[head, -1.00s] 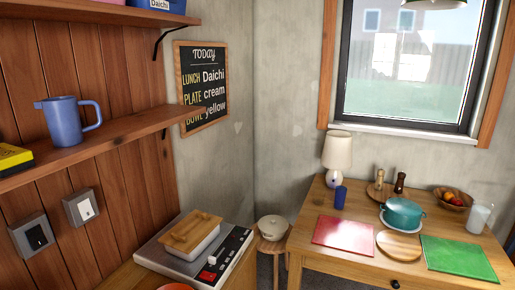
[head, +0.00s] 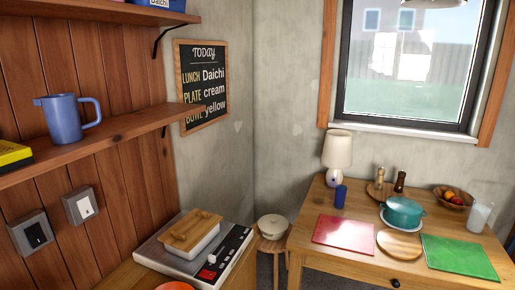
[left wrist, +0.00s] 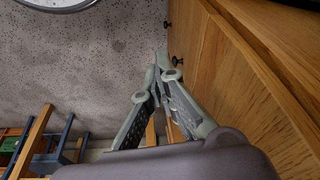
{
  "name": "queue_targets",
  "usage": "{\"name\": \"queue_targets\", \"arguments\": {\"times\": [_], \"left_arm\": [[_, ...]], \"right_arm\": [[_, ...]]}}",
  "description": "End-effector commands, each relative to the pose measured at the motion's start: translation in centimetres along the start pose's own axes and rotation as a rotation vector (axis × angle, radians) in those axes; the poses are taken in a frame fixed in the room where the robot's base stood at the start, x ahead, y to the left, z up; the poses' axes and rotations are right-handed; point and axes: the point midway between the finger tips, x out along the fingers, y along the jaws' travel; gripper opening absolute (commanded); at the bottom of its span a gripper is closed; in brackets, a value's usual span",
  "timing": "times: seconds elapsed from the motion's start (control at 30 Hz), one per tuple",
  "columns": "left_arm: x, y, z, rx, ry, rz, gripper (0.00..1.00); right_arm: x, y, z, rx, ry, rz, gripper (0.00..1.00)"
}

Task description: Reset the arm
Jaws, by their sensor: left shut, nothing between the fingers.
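My left gripper (left wrist: 161,62) shows in the left wrist view. Its two fingers meet at the tips and hold nothing. It is beside the wooden front of a cabinet or table (left wrist: 240,70) with dark knobs, over a speckled grey floor (left wrist: 90,60). Neither gripper shows in the head view. My right gripper is in no frame.
The head view shows an appliance (head: 229,262) bearing a wooden-lidded dish (head: 192,234). A wooden table (head: 310,265) holds a lamp (head: 338,150), red mat (head: 343,231), green mat (head: 458,256) and teal pot (head: 403,212). A blue jug (head: 62,118) stands on a shelf.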

Motion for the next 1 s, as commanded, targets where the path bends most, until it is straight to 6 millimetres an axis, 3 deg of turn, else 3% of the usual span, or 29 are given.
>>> {"name": "queue_targets", "arguments": {"times": [0.03,0.2,0.4,0.6,0.7,1.0], "left_arm": [[2.9,0.1,1.6,0.002,-0.022,0.002,0.00],[10.3,0.5,7.0,0.010,-0.060,0.007,0.00],[16.5,0.8,15.1,0.020,-0.102,0.011,0.00],[19.1,0.9,21.9,0.028,-0.133,0.014,0.00],[19.5,0.8,23.7,0.031,-0.139,0.014,0.00],[19.6,0.8,24.6,0.033,-0.142,0.014,0.00]], "right_arm": [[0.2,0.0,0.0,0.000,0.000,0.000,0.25],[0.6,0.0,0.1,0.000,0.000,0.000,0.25],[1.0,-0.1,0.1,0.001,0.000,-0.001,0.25],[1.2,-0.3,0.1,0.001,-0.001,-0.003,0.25],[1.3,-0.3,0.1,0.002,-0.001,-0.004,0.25],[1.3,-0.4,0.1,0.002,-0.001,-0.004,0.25]]}}
